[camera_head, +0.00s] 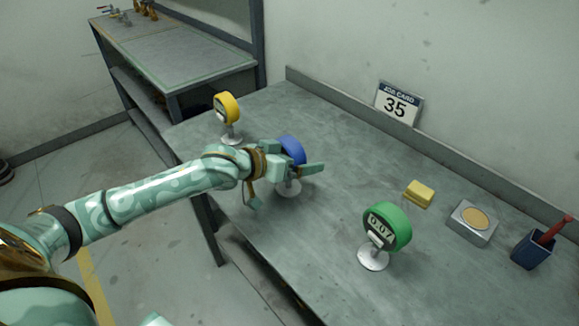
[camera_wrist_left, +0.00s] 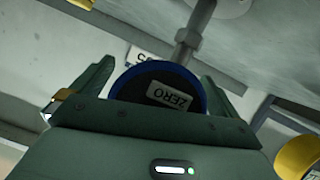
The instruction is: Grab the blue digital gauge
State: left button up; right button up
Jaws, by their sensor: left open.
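The blue digital gauge (camera_head: 291,150) stands on a round metal base on the grey workbench, partly hidden behind my left gripper (camera_head: 288,168) in the head view. In the left wrist view the blue gauge (camera_wrist_left: 158,88) shows its round dark face with a ZERO label, between the two green fingers of my left gripper (camera_wrist_left: 160,85). The fingers are open, one on each side of the gauge. Whether either finger touches it cannot be told. My right gripper is not in view.
A yellow gauge (camera_head: 228,108) stands behind to the left, a green gauge (camera_head: 388,227) to the front right. A yellow block (camera_head: 419,193), a metal box (camera_head: 472,222), a blue cup (camera_head: 533,249) and a job card (camera_head: 398,103) sit along the wall side. The bench middle is clear.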

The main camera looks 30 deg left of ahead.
pick_arm(q)
jog(key=shift+s+r, duration=0.1)
jog(key=shift+s, duration=0.05)
jog(key=shift+c, duration=0.9)
jog(key=c, duration=1.1)
